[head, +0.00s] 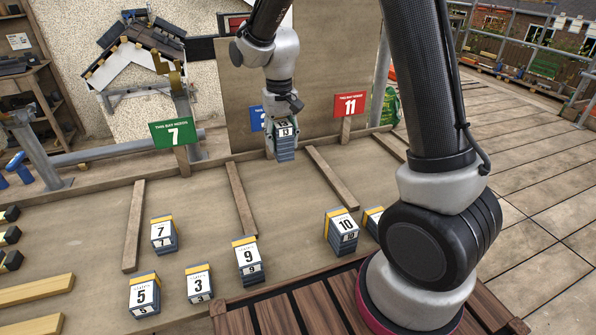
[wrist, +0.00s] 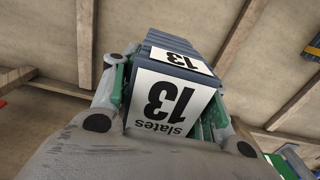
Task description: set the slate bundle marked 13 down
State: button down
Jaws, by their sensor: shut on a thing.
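The slate bundle marked 13 (head: 285,151) is a dark grey stack with a white label. My gripper (head: 283,132) is shut on it, with the fingers on either side of the bundle. In the wrist view the label reads upside down on the bundle (wrist: 166,100) between the fingers. In the head view it is near the back of the brown board (head: 290,205), between two battens and in front of a blue sign (head: 257,118) that my gripper mostly hides. I cannot tell whether its bottom touches the board.
Wooden battens (head: 241,198) divide the board into bays. A green sign 7 (head: 173,132) and a red sign 11 (head: 350,105) stand at the back. Bundles marked 7 (head: 162,233), 5, 3, 9 (head: 246,260) and 10 (head: 341,230) stand nearer me. The board around bundle 13 is clear.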

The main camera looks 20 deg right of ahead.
jog(key=f, duration=0.5)
jog(key=shift+w+d+f, duration=0.1)
jog(key=shift+w+f, duration=0.05)
jog(key=shift+w, duration=0.1)
jog(key=shift+f, duration=2.25)
jog(key=shift+f, duration=0.1)
jog(key=c, duration=0.8)
grip_release()
jog(key=shift+f, duration=0.1)
jog(key=shift+o, duration=0.2)
